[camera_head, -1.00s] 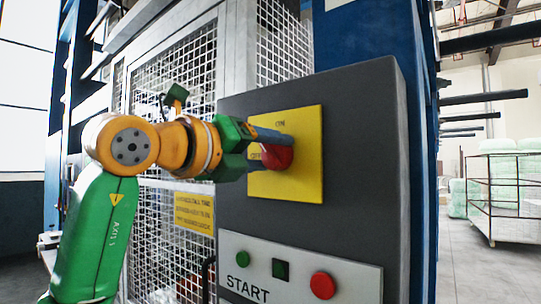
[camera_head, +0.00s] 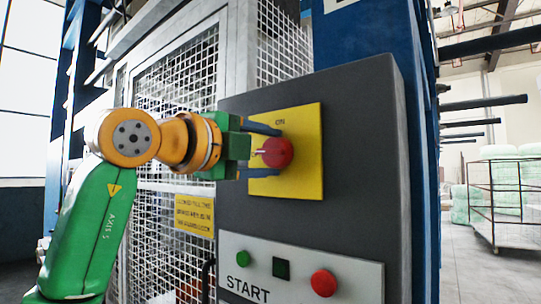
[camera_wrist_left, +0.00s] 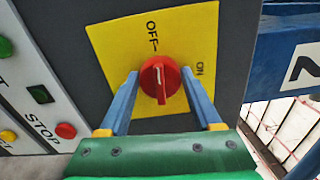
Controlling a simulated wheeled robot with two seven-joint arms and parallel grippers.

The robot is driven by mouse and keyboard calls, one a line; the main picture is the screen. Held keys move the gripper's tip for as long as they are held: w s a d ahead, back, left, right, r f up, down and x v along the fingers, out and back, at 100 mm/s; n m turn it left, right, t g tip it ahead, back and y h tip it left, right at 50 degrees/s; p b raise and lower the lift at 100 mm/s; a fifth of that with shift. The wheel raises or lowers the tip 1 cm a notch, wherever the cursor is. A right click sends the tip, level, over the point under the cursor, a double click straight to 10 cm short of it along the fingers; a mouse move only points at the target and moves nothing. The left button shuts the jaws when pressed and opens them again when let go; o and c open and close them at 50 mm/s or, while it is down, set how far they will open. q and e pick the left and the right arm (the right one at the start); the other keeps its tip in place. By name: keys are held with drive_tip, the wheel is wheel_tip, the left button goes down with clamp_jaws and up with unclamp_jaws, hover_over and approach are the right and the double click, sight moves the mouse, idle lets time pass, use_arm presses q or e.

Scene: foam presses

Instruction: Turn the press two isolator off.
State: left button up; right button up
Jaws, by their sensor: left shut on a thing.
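The isolator is a round red knob (camera_head: 277,153) on a yellow plate (camera_head: 305,180), fixed to a dark grey control box. In the left wrist view the knob (camera_wrist_left: 160,80) has a raised grip bar with a white mark, which points up toward the OFF label (camera_wrist_left: 152,32). The ON label (camera_wrist_left: 200,68) is to its right. My left gripper (camera_head: 262,152) is shut on the knob, with one blue finger above and one below in the head view. In the left wrist view the fingers (camera_wrist_left: 160,76) flank the knob. My right gripper is not in view.
Below the plate, a light panel has a green START button (camera_head: 243,258), a dark square (camera_head: 282,269) and a red button (camera_head: 323,284). A mesh guard (camera_head: 180,85) stands behind my left arm. A cart with pale blocks (camera_head: 500,190) stands far right, beyond open floor.

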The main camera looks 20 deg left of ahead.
use_arm(q)
drive_tip(key=shift+w+f+n, duration=0.1)
drive_tip(key=shift+f+n, duration=0.15)
drive_tip(key=shift+n, duration=0.25)
drive_tip(key=o, duration=1.1)
drive_tip(key=shift+o, duration=1.2)
drive_tip(key=shift+s+a+r, duration=0.1)
drive_tip(key=shift+s+a, duration=0.05)
drive_tip(key=shift+s, duration=0.1)
drive_tip(key=shift+s+a+r, duration=0.1)
drive_tip(key=shift+s+a, duration=0.05)
drive_tip(key=shift+s+a+b, duration=0.1)
drive_tip(key=shift+s+b, duration=0.15)
drive_tip(key=shift+b, duration=0.2)
drive_tip(key=b+v, duration=0.2)
drive_tip(key=v, duration=0.4)
drive_tip(key=shift+s, duration=0.2)
